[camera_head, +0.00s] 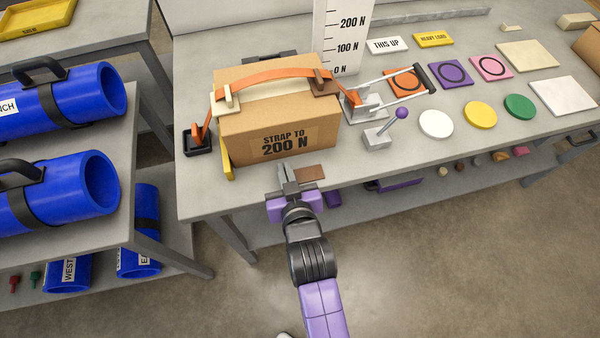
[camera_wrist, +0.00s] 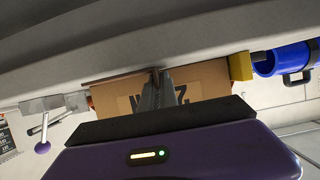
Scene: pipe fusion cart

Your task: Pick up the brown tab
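The brown tab (camera_head: 311,172) is a small flat brown piece at the table's front edge, in front of the cardboard box. My gripper (camera_head: 286,170) is at the tab's left end in the head view. In the wrist view the tab (camera_wrist: 112,78) shows nearly edge-on as a thin brown strip running to the fingertips. The fingers of my gripper (camera_wrist: 157,76) are close together with a sliver of brown between their tips, so they appear shut on the tab. I cannot tell whether the tab touches the table.
The strapped cardboard box (camera_head: 270,125) stands just behind the tab, with another brown piece (camera_head: 325,86) at its top corner. A lever with a purple knob (camera_head: 401,113) stands to the right. A yellow piece (camera_head: 227,165) is at the box's left. Blue pipes (camera_head: 60,190) lie on the left cart.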

